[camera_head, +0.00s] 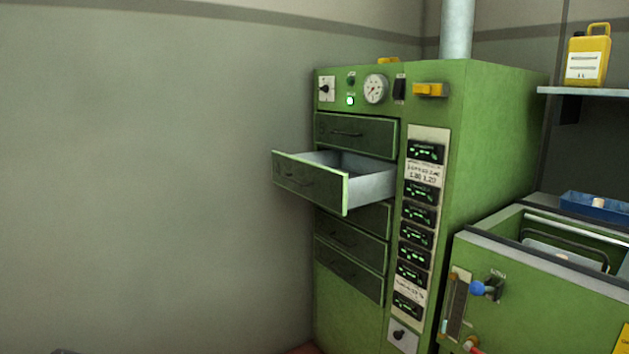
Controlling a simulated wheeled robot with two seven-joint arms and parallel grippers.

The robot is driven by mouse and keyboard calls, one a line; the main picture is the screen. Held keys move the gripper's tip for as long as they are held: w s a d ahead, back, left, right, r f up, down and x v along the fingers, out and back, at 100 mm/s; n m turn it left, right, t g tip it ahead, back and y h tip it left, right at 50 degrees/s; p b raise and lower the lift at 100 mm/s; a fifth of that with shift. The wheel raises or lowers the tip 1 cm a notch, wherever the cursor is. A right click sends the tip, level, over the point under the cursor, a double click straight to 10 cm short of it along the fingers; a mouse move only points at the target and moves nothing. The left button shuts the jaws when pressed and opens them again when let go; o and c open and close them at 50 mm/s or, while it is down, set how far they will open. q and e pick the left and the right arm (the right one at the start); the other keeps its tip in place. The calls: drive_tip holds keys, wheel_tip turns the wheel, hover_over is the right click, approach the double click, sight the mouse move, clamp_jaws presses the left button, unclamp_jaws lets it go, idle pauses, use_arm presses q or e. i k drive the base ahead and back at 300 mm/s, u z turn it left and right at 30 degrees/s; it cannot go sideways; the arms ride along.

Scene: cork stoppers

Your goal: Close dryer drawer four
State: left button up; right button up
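A tall green dryer cabinet (350,312) stands against the wall, with a column of dark green drawers on its front. One drawer (308,183), second from the top, is pulled well out; its grey inner side shows and the part of its inside in view looks empty. The top drawer (352,134) is shut. The drawers below the open one, such as the lowest drawer (348,270), look shut; the open drawer partly hides the one under it. I cannot read drawer numbers, so which one is four is unclear. Neither gripper is in view.
A panel of several small displays (418,215) runs beside the drawers. A green tank (540,290) with valves stands at the right. A yellow canister (588,57) sits on a shelf (590,91). A blue tray (594,206) lies behind the tank. Bare wall is left of the dryer.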

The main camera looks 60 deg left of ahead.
sight(339, 182)
drive_tip(key=u, duration=0.8)
drive_tip(key=i, duration=1.5)
drive_tip(key=u, duration=1.65)
drive_tip(key=i, duration=0.35)
drive_tip(key=u, duration=0.25)
